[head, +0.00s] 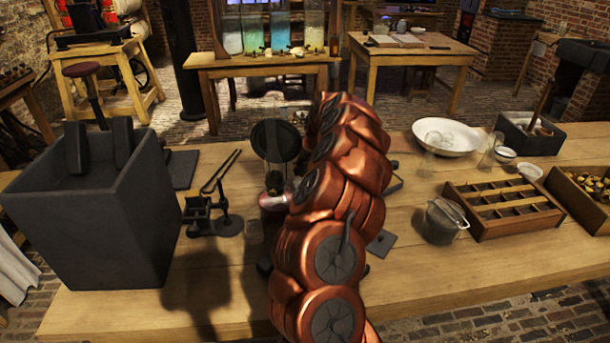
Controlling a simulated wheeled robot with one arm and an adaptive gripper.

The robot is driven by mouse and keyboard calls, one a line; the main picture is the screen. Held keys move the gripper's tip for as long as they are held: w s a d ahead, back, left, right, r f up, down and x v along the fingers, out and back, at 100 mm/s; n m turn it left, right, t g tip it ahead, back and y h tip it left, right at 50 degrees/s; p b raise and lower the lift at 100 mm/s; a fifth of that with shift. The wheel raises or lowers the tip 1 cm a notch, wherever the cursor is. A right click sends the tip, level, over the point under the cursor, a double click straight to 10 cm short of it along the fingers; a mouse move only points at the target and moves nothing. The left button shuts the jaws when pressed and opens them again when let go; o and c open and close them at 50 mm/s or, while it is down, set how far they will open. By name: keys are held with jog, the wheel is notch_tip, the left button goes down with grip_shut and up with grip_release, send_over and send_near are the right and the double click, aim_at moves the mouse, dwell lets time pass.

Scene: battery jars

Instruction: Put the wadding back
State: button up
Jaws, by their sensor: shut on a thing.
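My copper-coloured arm rises through the middle of the head view and hides part of the workbench (210,285). My gripper is not visible, so what it holds cannot be seen. I cannot make out any wadding for certain. Just left of my arm stands a lamp-like thing with a clear glass chimney and a round dark disc (275,140). A small pale, pinkish patch (274,199) shows low in front of it, partly hidden by my arm; I cannot tell what it is.
A large grey box (105,225) fills the bench's left end, beside a black metal stand (211,214). Right are a lidded pot (446,222), a divided wooden tray (483,230), a white bowl (450,137), glass vessels (490,152) and a dark tray (538,143). Bare wood lies along the front right.

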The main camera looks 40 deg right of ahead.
aim_at(305, 176)
jog(key=shift+f+p, duration=0.5)
jog(key=shift+f, duration=1.25)
jog(key=shift+f, duration=0.15)
jog(key=o, duration=0.9)
jog(key=b+v, duration=0.2)
jog(key=v, duration=1)
jog(key=shift+r+b, duration=0.2)
jog(key=shift+b, duration=0.1)
